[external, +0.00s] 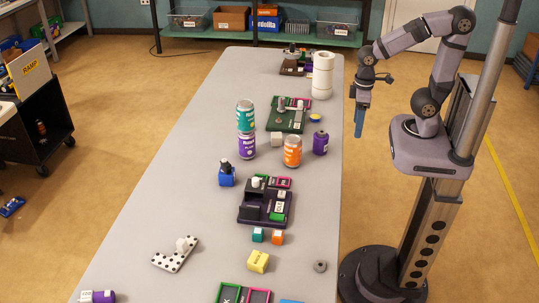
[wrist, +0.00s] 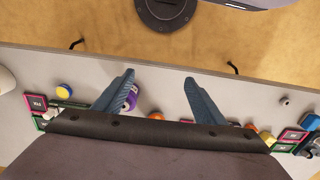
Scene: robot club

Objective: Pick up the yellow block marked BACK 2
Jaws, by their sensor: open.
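The yellow block (external: 258,261) lies on the grey table near the front in the external view, with dark lettering too small to read surely. It shows partly in the wrist view (wrist: 268,139), low at the right behind my gripper body. My gripper (external: 359,130) hangs pointing down, high near the table's right edge and well behind the block. In the wrist view my gripper (wrist: 159,77) has its two blue fingers wide apart with nothing between them.
Teal (external: 258,235) and orange (external: 278,237) cubes sit just behind the yellow block. A dark purple tray (external: 243,216) stands beyond them. A grey nut (external: 320,266) lies to its right. Cans (external: 292,151) and a white roll stack (external: 322,75) stand farther back.

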